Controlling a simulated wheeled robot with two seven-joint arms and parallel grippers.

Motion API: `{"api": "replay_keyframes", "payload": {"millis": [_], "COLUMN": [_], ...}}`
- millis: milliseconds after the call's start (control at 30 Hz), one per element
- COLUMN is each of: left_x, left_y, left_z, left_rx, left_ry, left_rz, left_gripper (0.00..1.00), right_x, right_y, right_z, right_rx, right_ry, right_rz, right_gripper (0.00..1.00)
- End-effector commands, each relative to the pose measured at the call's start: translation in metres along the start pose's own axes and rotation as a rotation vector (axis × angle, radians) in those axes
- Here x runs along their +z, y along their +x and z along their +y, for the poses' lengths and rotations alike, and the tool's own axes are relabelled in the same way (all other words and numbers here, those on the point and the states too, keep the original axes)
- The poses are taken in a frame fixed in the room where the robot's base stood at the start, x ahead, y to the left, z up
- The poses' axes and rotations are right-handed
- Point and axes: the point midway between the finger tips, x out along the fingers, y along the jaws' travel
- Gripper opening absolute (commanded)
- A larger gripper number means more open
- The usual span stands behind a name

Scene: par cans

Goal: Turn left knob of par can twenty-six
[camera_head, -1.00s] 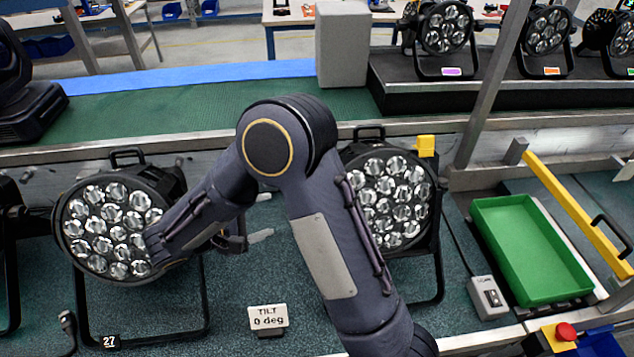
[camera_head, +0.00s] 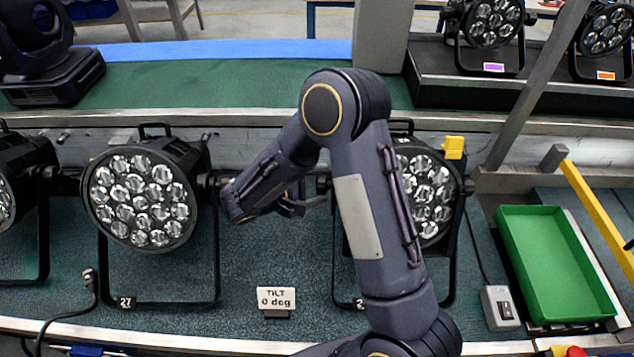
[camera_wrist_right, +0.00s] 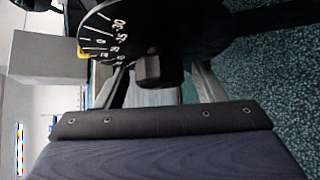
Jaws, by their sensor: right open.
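The par can behind my right arm (camera_head: 425,185) is partly covered by that arm, and its number tag is mostly hidden. Its left knob shows as a small dark shape (camera_head: 323,184) beside the bracket. My right gripper (camera_head: 297,205) is in the gap between this can and par can 27 (camera_head: 140,200), pointing right. In the right wrist view, the dark knob (camera_wrist_right: 156,70) sits below a black tilt dial (camera_wrist_right: 150,28) with white marks. The open fingers (camera_wrist_right: 160,85) lie on either side of the knob; contact is not clear. My left gripper is out of view.
A "TILT 0 deg" sign (camera_head: 276,300) stands on the bench in front of the gap. A green tray (camera_head: 555,265) and a switch box (camera_head: 500,307) are at the right. A grey box (camera_head: 382,35) stands behind my arm.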

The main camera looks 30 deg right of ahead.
Motion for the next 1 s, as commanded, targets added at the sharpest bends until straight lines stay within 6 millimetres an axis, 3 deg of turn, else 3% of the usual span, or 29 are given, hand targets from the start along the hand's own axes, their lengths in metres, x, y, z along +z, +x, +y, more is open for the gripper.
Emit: {"api": "replay_keyframes", "payload": {"millis": [167,500,1000], "left_x": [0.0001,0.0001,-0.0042], "left_y": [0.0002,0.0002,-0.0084], "left_z": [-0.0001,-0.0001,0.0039], "left_rx": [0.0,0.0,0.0], "left_ry": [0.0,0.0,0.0], "left_rz": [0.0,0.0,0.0], "left_gripper": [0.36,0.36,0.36], "right_x": [0.0,0.0,0.0005], "right_y": [0.0001,-0.0001,-0.0011], "right_z": [-0.0002,0.0,0.0024], "right_rx": [0.0,0.0,-0.11], "right_ry": [0.0,0.0,-0.107], "right_rz": [0.0,-0.001,0.0], "right_gripper": [0.6,0.18,0.18]}}
